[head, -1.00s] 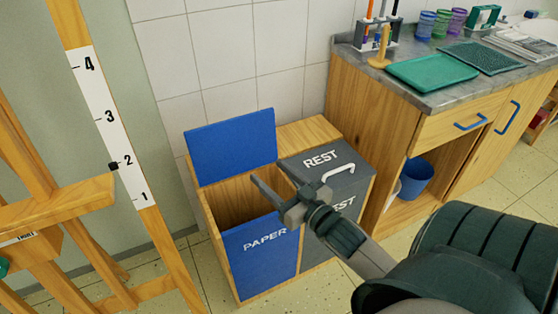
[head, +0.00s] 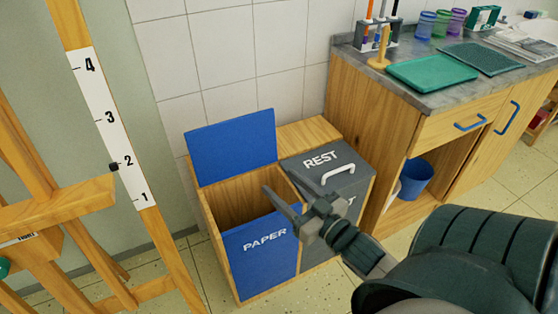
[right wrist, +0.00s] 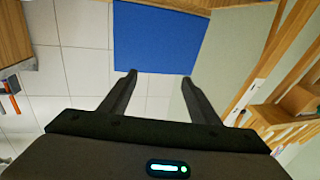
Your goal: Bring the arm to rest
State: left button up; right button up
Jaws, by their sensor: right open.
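My right gripper (head: 274,188) is open and empty. It is in front of and above the bin cabinet, over the edge between the open paper bin and the grey rest bin. In the right wrist view its two fingers (right wrist: 158,78) stand apart with nothing between them. The paper bin (head: 262,258) has a blue front, and its blue lid (head: 232,146) stands open. The lid also shows in the right wrist view (right wrist: 155,38), beyond the fingertips. The rest bin's grey lid (head: 318,163) is closed. My left gripper is not in view.
A wooden easel (head: 85,190) with a number scale stands at the left. A counter (head: 410,78) with a green tray (head: 432,72), cups and brushes is at the right. A blue bucket (head: 415,178) sits in its open shelf. The air above the bins is clear.

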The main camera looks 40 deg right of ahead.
dwell(0.4)
jog(key=s+a+f+n+g+y, duration=0.1)
jog(key=s+a+f+g+y, duration=0.1)
jog(key=s+a+f+g, duration=0.65)
jog(key=s+a+f+n+g+y, duration=0.15)
jog(key=s+a+f, duration=0.45)
jog(key=a+f, duration=0.65)
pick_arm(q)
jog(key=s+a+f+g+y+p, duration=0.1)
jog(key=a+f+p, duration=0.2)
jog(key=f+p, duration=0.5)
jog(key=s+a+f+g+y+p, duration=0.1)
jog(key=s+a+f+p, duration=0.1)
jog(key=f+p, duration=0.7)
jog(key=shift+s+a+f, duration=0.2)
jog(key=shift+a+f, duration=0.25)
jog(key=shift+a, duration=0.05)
pick_arm(e)
jog(key=s+d+f+g+h, duration=0.1)
jog(key=d+f, duration=0.1)
jog(key=f, duration=0.6)
jog(key=s+d+f+g+h, duration=0.1)
jog(key=s+d+f, duration=0.1)
jog(key=f, duration=0.6)
jog(key=shift+f+g, duration=0.3)
jog(key=shift+f, duration=0.1)
jog(key=shift+w, duration=0.1)
